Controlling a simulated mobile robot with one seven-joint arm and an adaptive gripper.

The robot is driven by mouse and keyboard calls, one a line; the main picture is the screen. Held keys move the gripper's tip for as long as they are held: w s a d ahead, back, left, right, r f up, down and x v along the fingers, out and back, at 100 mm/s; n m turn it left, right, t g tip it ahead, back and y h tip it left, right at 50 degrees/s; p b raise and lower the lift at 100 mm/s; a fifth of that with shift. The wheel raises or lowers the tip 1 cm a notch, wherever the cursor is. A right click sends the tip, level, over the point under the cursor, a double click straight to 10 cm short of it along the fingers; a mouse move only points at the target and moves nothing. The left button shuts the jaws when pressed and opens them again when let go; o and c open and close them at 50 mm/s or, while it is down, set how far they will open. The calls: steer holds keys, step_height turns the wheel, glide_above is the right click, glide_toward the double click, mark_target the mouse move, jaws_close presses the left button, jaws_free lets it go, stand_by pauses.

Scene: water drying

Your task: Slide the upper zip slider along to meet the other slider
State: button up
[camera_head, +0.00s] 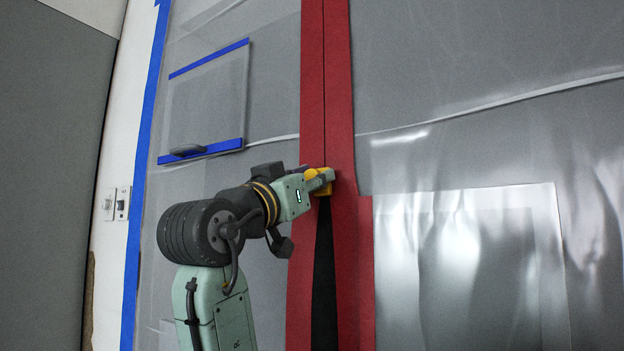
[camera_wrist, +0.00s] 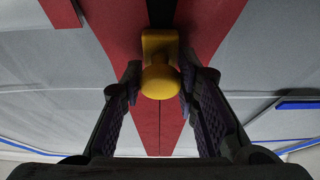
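A yellow zip slider (camera_head: 325,190) sits on the red zip strip (camera_head: 341,120) in the head view. Above it the zip is a thin closed line; below it a dark gap (camera_head: 324,285) widens downward. My gripper (camera_head: 320,181) is at the slider, coming from the left and partly covering it. In the wrist view the slider's rounded yellow knob (camera_wrist: 160,82) lies between my two fingertips (camera_wrist: 160,76), which appear to touch its sides. Only one slider shows; I see no second one in either view.
Clear plastic sheeting (camera_head: 460,70) spreads on both sides of the strip. A blue-edged flap (camera_head: 205,100) with a dark handle (camera_head: 187,150) is at upper left. A shiny clear panel (camera_head: 470,260) is at lower right. A wall switch (camera_head: 122,203) is at far left.

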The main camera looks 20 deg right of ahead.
jaws_close()
stand_by(0.3)
step_height(320, 180, down, 51)
steer(key=b, duration=3.2)
steer(key=shift+r, duration=0.2)
steer(key=o, duration=0.5)
jaws_free()
steer(key=shift+a, duration=0.1)
steer(key=v, duration=1.2)
